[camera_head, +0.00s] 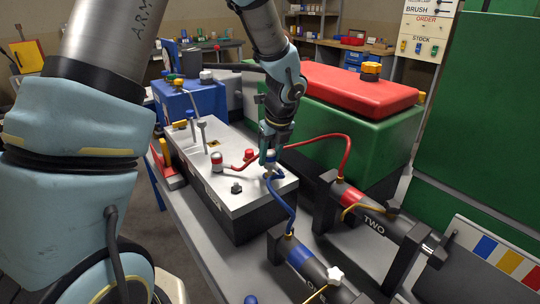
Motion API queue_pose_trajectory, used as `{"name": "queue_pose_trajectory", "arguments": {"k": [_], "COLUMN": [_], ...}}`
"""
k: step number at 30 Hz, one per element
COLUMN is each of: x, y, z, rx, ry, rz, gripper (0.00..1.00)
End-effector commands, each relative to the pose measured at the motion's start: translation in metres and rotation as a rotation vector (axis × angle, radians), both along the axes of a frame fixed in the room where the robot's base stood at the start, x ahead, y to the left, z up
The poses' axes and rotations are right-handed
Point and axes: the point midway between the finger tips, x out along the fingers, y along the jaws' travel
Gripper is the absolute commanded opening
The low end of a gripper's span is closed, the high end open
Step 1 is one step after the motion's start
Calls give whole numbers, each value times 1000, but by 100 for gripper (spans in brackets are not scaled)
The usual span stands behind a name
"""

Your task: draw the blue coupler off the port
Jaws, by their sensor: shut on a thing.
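My gripper (268,157) points down over the right end of the silver-topped box (236,195). It is shut on the blue coupler (270,175), which is small and partly hidden by the fingers. A blue hose (291,208) runs from it down to a dark cylinder with a blue band (306,262). The coupler is at the port on the box top. The port itself is hidden, and I cannot tell whether the coupler is still seated on it.
A red hose (347,150) passes close behind my gripper to the cylinder marked TWO (375,222). A green box with a red lid (345,88) stands behind.

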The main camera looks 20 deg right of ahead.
Motion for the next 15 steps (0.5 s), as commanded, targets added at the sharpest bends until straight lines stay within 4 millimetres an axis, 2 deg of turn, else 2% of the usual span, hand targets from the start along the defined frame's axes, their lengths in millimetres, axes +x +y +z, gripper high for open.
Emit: {"name": "queue_pose_trajectory", "arguments": {"k": [7,15], "x": [0,0], "y": [0,0], "z": [2,17], "rx": [0,0], "ry": [0,0], "rz": [0,0], "gripper": [0,0]}}
